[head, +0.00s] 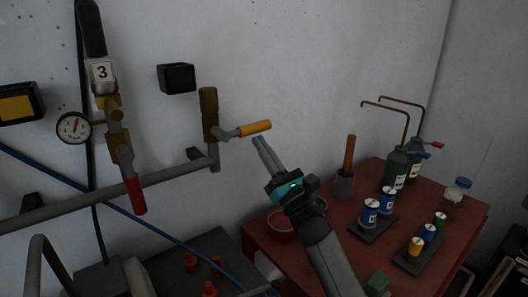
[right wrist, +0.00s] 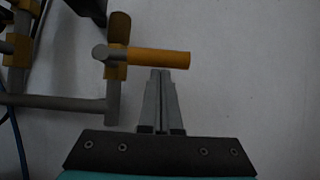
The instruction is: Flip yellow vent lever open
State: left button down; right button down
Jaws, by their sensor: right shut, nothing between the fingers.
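The yellow vent lever (head: 255,129) sticks out to the right from a brass valve (head: 209,115) on the wall pipe. It lies nearly level, with its free end slightly raised. In the right wrist view the lever (right wrist: 160,57) runs level across the picture, just beyond my fingertips. My right gripper (head: 258,140) is shut and empty, with its fingertips just below the lever near its free end. In the right wrist view the fingertips (right wrist: 161,72) look close under the lever; I cannot tell if they touch. My left gripper is not in view.
A red-handled valve (head: 135,194) and a gauge (head: 74,128) are at the left, on a grey pipe (head: 110,195). A red table (head: 340,230) at the right holds bottles, small cylinders and a red bowl (head: 283,224). The wall right of the lever is clear.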

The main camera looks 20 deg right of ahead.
dwell(0.3)
jog(key=shift+d+r+n+y+b, duration=0.15)
jog(key=shift+n+y+b, duration=0.25)
jog(key=shift+n, duration=0.2)
